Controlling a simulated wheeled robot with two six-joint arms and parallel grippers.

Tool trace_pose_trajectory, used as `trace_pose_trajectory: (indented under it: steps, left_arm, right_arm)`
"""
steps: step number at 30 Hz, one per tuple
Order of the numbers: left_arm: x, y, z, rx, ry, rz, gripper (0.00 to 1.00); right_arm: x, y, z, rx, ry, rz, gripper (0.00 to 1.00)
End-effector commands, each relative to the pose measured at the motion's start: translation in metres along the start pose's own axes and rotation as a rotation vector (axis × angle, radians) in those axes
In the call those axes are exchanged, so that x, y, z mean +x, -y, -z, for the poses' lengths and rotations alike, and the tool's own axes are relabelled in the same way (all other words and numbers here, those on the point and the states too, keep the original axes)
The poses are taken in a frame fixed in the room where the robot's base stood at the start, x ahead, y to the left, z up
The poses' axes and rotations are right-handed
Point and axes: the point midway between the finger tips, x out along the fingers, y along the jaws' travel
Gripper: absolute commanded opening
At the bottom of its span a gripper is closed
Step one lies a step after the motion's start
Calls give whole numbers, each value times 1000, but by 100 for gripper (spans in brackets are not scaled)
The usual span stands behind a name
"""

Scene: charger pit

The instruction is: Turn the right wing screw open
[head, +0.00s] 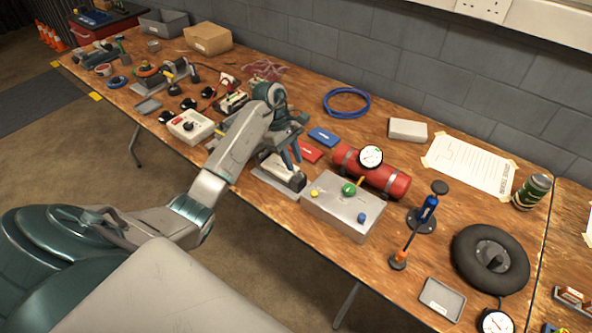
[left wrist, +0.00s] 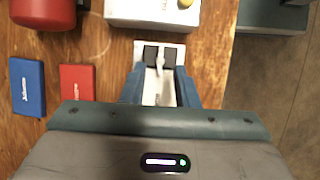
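A pale block on a silver base plate (head: 265,181) stands at the table's front edge, left of the silver box. My left gripper (head: 291,158) is right above it, pointing down. In the left wrist view the white plate (left wrist: 174,96) lies under the gripper (left wrist: 159,58). Its dark fingertips are close together, with a narrow pale wing-like piece (left wrist: 159,66) between them, apparently the wing screw. The fingers hide most of the block, and a second wing screw cannot be made out. My right gripper is not in view.
A silver box (head: 335,216) with coloured knobs stands just right. Behind lie a red case (head: 308,151), a blue case (head: 324,137) and a red cylinder (head: 388,181) with a gauge. A white box with a dial (head: 190,127) is left. Floor is clear before the table.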

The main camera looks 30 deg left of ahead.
Motion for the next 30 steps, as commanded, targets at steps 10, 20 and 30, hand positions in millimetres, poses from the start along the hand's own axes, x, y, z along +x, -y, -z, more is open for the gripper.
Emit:
trace_pose_trajectory:
  steps: [10,20,30]
  left_arm:
    - [30,0,-1,0,0,0,27]
    - [32,0,-1,0,0,-2,12]
    - [32,0,-1,-6,0,-5,0]
  right_arm:
    - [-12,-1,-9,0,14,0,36]
    - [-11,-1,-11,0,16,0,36]
    - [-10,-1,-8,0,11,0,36]
